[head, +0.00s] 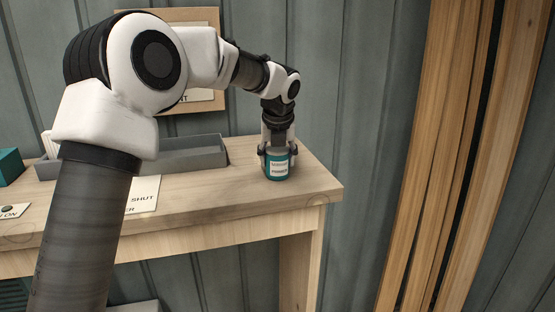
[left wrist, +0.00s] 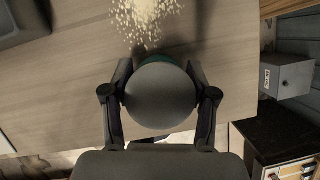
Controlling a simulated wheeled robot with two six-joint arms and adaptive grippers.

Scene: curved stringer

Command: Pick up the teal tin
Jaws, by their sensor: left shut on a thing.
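The teal tin (head: 277,168) stands upright on the wooden table near its right end in the head view, with a pale label on its front. In the left wrist view its round grey lid (left wrist: 160,95) fills the middle. My left gripper (head: 277,152) comes down from above with a finger on each side of the tin. In the left wrist view the left gripper (left wrist: 160,97) is shut on the tin. The tin's base looks to be at the tabletop; I cannot tell whether it is clear of it. My right gripper is not in view.
A long grey tray (head: 200,155) lies on the table (head: 215,185) left of the tin. A teal box (head: 10,166) stands at the far left. Pale crumbs (left wrist: 147,18) lie near the tin. Tall wooden planks (head: 430,150) lean at the right. A grey box (left wrist: 286,75) shows beyond the table edge.

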